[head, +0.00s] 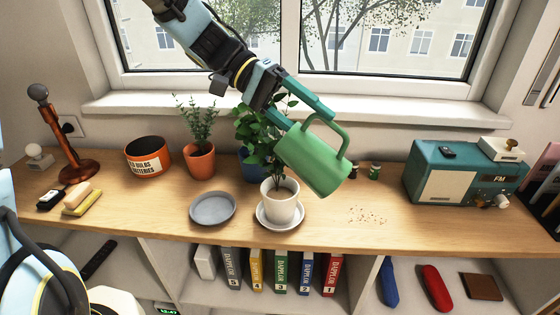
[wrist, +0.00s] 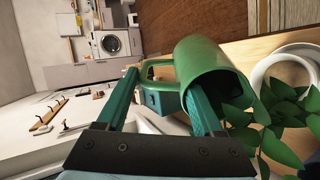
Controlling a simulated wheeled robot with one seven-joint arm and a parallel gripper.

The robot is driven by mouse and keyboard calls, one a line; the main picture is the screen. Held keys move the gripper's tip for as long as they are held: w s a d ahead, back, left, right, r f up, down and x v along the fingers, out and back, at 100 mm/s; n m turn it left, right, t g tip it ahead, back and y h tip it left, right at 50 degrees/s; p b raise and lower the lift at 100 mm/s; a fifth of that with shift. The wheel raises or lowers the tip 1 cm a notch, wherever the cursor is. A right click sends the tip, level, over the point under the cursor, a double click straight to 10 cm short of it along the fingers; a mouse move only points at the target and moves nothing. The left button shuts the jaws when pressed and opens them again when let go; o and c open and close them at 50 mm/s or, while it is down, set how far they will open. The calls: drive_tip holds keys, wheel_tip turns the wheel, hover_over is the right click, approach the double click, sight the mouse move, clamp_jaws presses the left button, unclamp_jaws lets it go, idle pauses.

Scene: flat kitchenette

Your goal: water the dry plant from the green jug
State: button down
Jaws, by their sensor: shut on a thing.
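The green jug (head: 312,160) is held tilted above and to the right of a white pot (head: 281,208) on a white saucer. My gripper (head: 312,121) is shut on the jug near its handle. In the wrist view the jug (wrist: 212,75) lies between and beyond the teal fingers (wrist: 165,95), its open mouth turned toward the white pot's leaves (wrist: 270,115). No water shows. A stem rises from the white pot, and its leaves overlap a leafy plant (head: 256,128) in a blue pot behind. Another plant (head: 199,120) stands in an orange pot (head: 200,162). I cannot tell which is dry.
An empty grey dish (head: 212,208) lies left of the saucer. An orange tin (head: 148,157) stands farther left. The window sill (head: 400,115) is behind.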

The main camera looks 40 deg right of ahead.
drive_tip(key=shift+w+a+r+g+h, duration=0.15)
drive_tip(key=shift+w+r+g+h, duration=0.2)
drive_tip(key=shift+g, duration=0.15)
drive_tip(key=shift+s, duration=0.5)
drive_tip(key=shift+s+d, duration=0.2)
drive_tip(key=shift+s, duration=0.2)
idle(0.4)
drive_tip(key=shift+r+g+b, duration=0.2)
drive_tip(key=shift+g+b, duration=0.1)
idle(1.1)
